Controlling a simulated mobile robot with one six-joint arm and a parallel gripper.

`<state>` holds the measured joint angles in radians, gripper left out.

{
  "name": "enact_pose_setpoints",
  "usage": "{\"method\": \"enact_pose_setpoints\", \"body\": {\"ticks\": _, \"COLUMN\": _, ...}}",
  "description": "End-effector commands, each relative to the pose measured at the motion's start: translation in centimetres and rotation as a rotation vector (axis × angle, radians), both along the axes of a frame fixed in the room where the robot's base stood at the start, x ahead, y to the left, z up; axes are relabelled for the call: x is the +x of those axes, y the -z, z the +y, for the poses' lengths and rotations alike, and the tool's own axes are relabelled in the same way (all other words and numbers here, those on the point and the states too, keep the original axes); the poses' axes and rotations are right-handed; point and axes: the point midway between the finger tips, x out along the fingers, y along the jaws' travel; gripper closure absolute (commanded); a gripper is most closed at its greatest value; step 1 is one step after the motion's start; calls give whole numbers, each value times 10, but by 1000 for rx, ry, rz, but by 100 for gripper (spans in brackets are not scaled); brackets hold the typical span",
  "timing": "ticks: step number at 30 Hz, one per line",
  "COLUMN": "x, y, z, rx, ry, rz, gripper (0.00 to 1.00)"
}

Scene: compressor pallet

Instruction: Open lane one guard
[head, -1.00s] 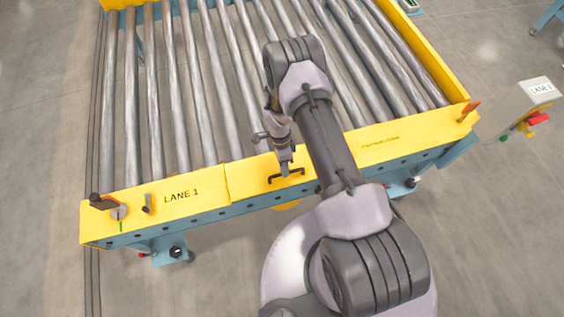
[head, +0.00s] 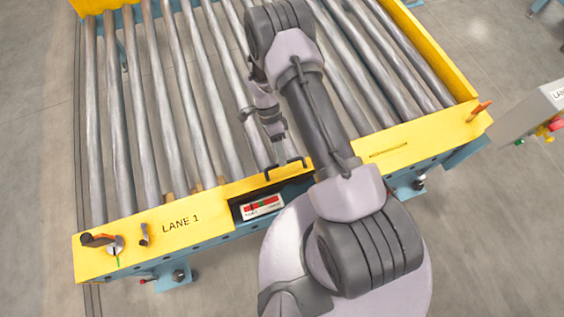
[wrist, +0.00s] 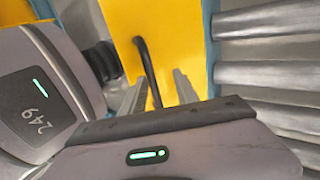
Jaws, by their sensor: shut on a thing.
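The yellow lane one guard (head: 246,186) is raised above the front rail beside the LANE 1 lettering. A dark opening (head: 238,213) shows below it, with a red, green and white indicator (head: 263,206) inside. The guard's black bar handle (head: 272,174) is on its top. My gripper (head: 287,158) is shut on this handle, above the guard. In the wrist view, the handle (wrist: 146,62) runs between my gripper's fingers (wrist: 167,88), against the yellow guard face (wrist: 180,30). My arm hides the guard's right end in the head view.
An orange-handled rotary switch (head: 115,245) and a small lever (head: 144,236) sit on the rail's left end. An orange lever (head: 480,109) stands at its right end. Metal rollers (head: 165,95) lie behind the rail. A grey control box (head: 535,112) stands at right.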

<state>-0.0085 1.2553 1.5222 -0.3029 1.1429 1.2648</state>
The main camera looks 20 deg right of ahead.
Motion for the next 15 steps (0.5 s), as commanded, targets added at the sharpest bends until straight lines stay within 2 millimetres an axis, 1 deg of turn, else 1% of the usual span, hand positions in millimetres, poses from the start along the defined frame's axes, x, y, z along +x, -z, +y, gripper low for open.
{"method": "enact_pose_setpoints", "body": {"ticks": 1, "x": 12, "y": 10, "z": 0, "rx": 2, "ry": -8, "rz": -25, "gripper": 100}}
{"method": "enact_pose_setpoints", "body": {"ticks": 3, "x": 18, "y": 10, "z": 0, "rx": 1, "ry": -9, "rz": -25, "gripper": 100}}
{"method": "enact_pose_setpoints", "body": {"ticks": 8, "x": 30, "y": 12, "z": 0, "rx": 2, "ry": -8, "rz": -22, "gripper": 100}}
{"method": "enact_pose_setpoints", "body": {"ticks": 15, "x": 39, "y": 13, "z": -1, "rx": 1, "ry": -10, "rz": 60, "gripper": 100}}
